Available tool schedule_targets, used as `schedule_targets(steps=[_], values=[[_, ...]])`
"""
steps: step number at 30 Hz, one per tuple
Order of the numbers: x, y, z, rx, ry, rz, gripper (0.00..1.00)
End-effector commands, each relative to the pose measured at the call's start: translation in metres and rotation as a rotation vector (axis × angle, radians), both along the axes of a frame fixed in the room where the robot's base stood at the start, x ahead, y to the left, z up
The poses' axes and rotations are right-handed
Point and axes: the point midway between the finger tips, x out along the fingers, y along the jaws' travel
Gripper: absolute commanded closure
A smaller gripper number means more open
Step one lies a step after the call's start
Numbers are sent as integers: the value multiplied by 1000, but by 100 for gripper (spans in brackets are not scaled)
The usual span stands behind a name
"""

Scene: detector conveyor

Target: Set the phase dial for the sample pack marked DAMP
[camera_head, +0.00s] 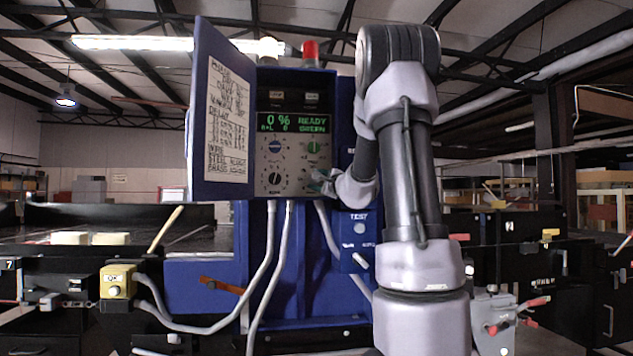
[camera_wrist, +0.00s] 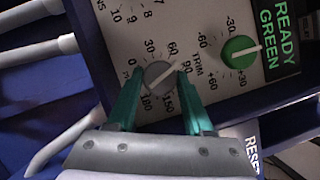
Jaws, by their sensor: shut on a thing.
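The grey phase dial (camera_wrist: 158,76) sits on the panel with a scale from 0 to 180 around it. In the head view my gripper (camera_head: 322,182) is at the lower right of the control panel (camera_head: 295,163), and the dial there is mostly hidden. I see no readable DAMP mark.
The green TRIM knob (camera_wrist: 238,52) is close beside my fingers, its line near 0. The display (camera_head: 293,122) reads 0 %, READY and GREEN. The cabinet door (camera_head: 205,60) stands open on the left. Two pale blocks (camera_head: 110,239) lie at left. Grey cables (camera_head: 286,250) hang below.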

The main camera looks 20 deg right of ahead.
Motion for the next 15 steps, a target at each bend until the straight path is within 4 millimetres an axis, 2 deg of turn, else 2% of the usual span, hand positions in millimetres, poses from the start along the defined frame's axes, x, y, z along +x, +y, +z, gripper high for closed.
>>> schedule_targets(steps=[6,7,9,15], values=[[0,1,-2,0,3,1,100],[0,1,-2,-2,4,1,41],[0,1,-1,-1,3,1,19],[0,0,-1,-1,2,1,19]])
